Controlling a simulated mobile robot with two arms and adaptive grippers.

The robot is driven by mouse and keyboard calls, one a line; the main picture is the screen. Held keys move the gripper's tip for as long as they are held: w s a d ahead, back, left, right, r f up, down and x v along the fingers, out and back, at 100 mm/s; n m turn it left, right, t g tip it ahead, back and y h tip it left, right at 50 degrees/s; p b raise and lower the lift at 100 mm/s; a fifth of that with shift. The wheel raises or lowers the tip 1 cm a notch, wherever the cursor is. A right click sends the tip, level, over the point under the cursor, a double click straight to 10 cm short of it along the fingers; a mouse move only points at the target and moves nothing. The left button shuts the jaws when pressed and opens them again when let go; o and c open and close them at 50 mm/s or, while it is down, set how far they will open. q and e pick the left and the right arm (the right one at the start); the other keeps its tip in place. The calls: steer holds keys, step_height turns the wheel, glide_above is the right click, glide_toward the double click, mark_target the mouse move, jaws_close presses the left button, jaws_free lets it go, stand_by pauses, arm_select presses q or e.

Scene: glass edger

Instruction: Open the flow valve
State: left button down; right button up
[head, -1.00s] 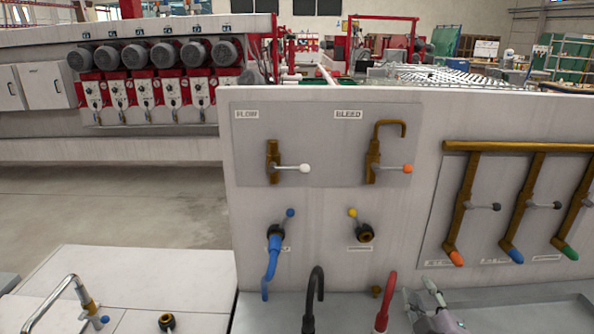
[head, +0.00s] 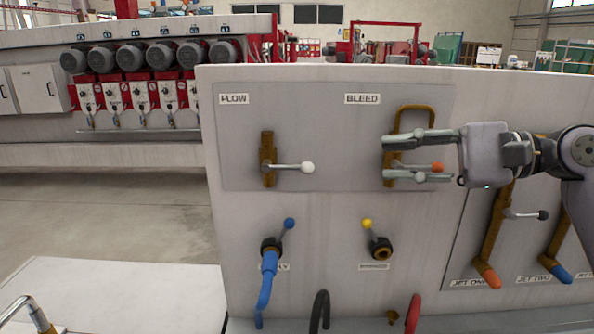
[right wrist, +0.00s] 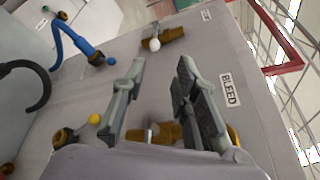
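The flow valve (head: 267,160) is a brass pipe piece under the FLOW label on the grey panel. Its lever points right, horizontal, and ends in a white knob (head: 308,168). In the right wrist view the white knob (right wrist: 154,44) shows beyond the fingers. My right gripper (head: 388,160) is open, fingers pointing left, in front of the bleed valve. The bleed valve's orange-tipped lever (head: 437,167) appears between the fingers in the head view; contact cannot be told. The right gripper also shows in the right wrist view (right wrist: 160,75). My left gripper is not in view.
Below are a blue-knobbed valve with a blue hose (head: 267,280) and a yellow-knobbed valve (head: 380,248). Jet valves with orange (head: 487,275) and blue ends stand at right. Black and red hoses rise at the bottom. Space in front of the flow valve is clear.

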mark_target(311, 166)
steer(key=shift+h, duration=0.3)
steer(key=p+x, duration=0.6)
steer(key=x, duration=0.9)
steer(key=shift+w+a+f, duration=0.1)
steer(key=shift+w+a, duration=0.05)
steer(key=shift+w+a+f, duration=0.2)
steer(key=shift+a+f, duration=0.05)
steer(key=shift+a, duration=0.4)
steer(key=shift+c, duration=0.2)
jaws_close()
